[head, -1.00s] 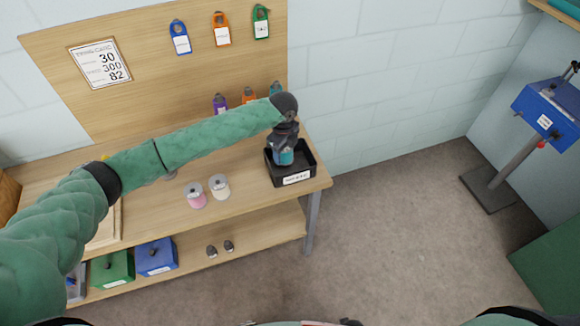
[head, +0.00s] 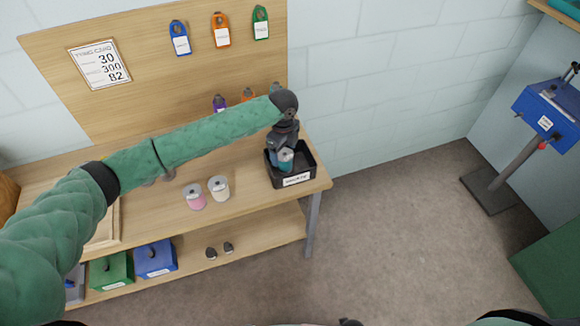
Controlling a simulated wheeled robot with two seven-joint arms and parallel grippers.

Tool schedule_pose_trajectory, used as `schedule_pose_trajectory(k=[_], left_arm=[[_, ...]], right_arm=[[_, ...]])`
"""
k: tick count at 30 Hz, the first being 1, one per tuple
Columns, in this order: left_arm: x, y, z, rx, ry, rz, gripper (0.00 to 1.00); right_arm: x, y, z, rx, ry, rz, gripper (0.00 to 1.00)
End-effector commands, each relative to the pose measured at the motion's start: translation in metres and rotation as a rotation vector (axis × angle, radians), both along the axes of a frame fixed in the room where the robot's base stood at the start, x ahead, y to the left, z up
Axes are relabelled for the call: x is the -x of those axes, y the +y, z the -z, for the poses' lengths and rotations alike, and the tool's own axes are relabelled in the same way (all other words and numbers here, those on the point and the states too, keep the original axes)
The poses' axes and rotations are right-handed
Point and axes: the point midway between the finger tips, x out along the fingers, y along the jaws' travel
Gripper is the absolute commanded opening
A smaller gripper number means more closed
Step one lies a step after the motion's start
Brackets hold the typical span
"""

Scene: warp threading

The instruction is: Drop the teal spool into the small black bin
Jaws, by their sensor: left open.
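The small black bin (head: 306,171) stands at the right end of the wooden bench, with a white label on its front. The teal spool (head: 285,160) is inside the bin, toward its left side, and looks tilted. My left gripper (head: 281,151) points down over the bin, right at the spool, and is open. The gripper and the wrist hide part of the spool and of the bin's left and back walls. I cannot see whether a finger still touches the spool. My right gripper is not in view.
A pink spool (head: 195,197) and a white spool (head: 218,188) stand on the bench left of the bin. A pegboard (head: 150,60) with hanging coloured tags rises behind. Green (head: 112,270) and blue (head: 156,258) boxes sit on the lower shelf. The floor right of the bench is clear.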

Motion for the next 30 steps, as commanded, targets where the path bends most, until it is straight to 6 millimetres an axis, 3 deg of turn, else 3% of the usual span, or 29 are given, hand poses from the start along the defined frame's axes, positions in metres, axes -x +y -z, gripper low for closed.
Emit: schedule_pose_trajectory(k=[1,9,15,30], left_arm=[[-0.001,0.000,-0.005,0.000,-0.002,0.001,0.77],[-0.001,0.000,-0.044,0.000,-0.002,0.000,0.77],[0.000,0.000,-0.061,-0.001,0.000,0.000,0.77],[0.000,0.000,-0.065,-0.001,0.001,0.000,0.77]], right_arm=[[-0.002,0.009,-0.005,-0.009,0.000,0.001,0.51],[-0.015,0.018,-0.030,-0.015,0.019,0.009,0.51],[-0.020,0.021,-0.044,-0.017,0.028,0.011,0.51],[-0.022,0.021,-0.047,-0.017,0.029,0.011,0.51]])
